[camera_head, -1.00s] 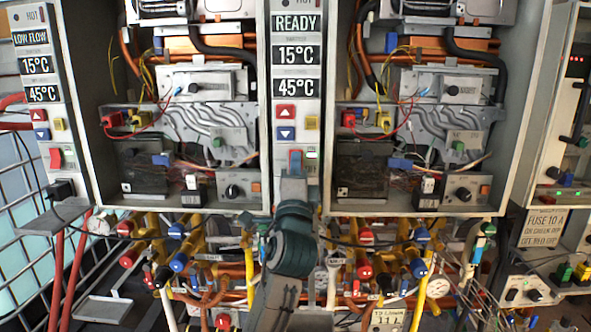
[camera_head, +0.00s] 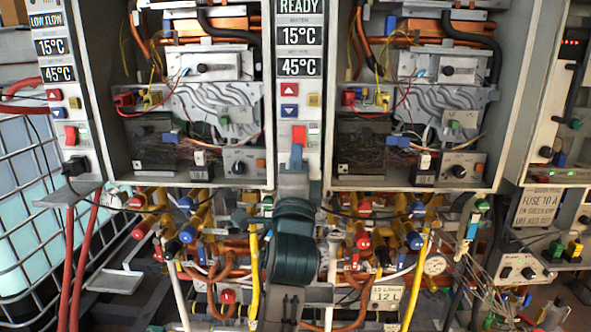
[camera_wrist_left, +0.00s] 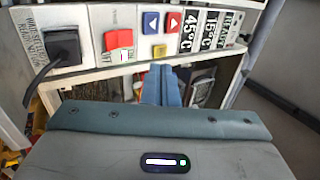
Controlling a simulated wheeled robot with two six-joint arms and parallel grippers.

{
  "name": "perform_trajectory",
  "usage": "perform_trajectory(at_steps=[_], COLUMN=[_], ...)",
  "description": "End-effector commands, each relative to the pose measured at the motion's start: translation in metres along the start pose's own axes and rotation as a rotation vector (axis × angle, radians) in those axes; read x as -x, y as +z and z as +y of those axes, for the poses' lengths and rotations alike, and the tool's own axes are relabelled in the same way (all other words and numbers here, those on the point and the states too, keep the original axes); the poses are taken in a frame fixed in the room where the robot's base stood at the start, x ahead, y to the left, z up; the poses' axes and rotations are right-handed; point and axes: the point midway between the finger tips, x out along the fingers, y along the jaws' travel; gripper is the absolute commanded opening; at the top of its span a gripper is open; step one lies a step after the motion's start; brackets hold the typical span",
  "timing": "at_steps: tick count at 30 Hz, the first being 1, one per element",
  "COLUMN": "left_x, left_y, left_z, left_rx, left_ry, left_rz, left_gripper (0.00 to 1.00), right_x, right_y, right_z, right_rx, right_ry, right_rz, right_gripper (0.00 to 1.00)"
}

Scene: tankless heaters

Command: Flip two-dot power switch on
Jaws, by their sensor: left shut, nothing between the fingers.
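The middle panel carries a red rocker power switch (camera_head: 299,135) with a small green-lit label (camera_head: 314,136) beside it. The switch also shows in the left wrist view (camera_wrist_left: 118,40). I cannot make out dot marks on any panel, nor for sure which way the rocker is tipped. My left gripper (camera_head: 296,155) is shut and empty, its blue fingertips just below the switch in the head view. In the left wrist view its fingertips (camera_wrist_left: 160,70) lie beside the switch in the picture, near the yellow button (camera_wrist_left: 159,50). Contact cannot be told. My right gripper is out of view.
The left panel has its own red switch (camera_head: 71,135). Red (camera_head: 289,89), blue (camera_head: 289,111) and yellow (camera_head: 314,100) buttons sit above the middle switch. A black plug (camera_wrist_left: 62,45) juts from the panel. Open heater boxes flank it; pipes and valves (camera_head: 210,220) crowd below.

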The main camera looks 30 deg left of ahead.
Motion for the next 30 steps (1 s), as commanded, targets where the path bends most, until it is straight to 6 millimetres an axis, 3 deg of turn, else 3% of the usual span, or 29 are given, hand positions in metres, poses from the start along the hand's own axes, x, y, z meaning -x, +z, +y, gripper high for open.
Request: perform_trajectory(at_steps=[3, 9, 13, 30], left_x=[0.015, 0.025, 0.026, 0.026], left_y=[0.0, 0.0, 0.0, 0.0], left_z=[-0.007, -0.014, -0.015, -0.015], left_rx=[0.005, 0.0, -0.001, -0.001], left_ry=[0.002, 0.001, 0.001, 0.001], left_rz=[-0.001, 0.0, 0.0, 0.0], left_gripper=[0.0, 0.0, 0.0, 0.0], right_x=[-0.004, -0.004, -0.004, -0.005], right_y=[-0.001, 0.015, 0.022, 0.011], right_z=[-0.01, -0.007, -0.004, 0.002], right_rx=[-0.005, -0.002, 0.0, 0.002], right_ry=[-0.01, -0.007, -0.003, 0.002], right_rz=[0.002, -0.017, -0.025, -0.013], right_gripper=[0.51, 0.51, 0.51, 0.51])
